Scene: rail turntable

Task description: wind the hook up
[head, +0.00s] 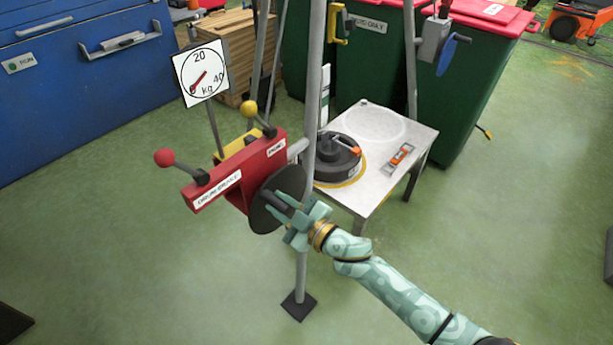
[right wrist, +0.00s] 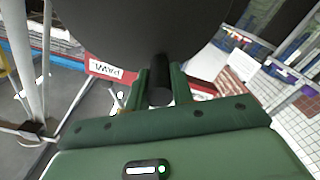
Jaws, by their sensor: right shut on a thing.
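A red winch block (head: 228,172) is fixed to the grey tripod leg (head: 308,235). It carries a black disc wheel (head: 262,212) with a dark handle peg (right wrist: 158,80). My right gripper (head: 286,207) is shut on the handle peg at the wheel's face. In the right wrist view the peg sits between the green fingers (right wrist: 160,98), below the dark disc. A red-knobbed lever (head: 164,158), by the drum brake label, and a yellow-knobbed lever (head: 249,109), near the pawl label, stand on the block. I cannot make out the hook. My left gripper is not in view.
A kg dial (head: 201,72) stands behind the winch. A white table (head: 376,187) holds a black weight (head: 337,160) and an orange level-like tool (head: 399,155). Green bins (head: 462,100) stand behind. The front floor is clear.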

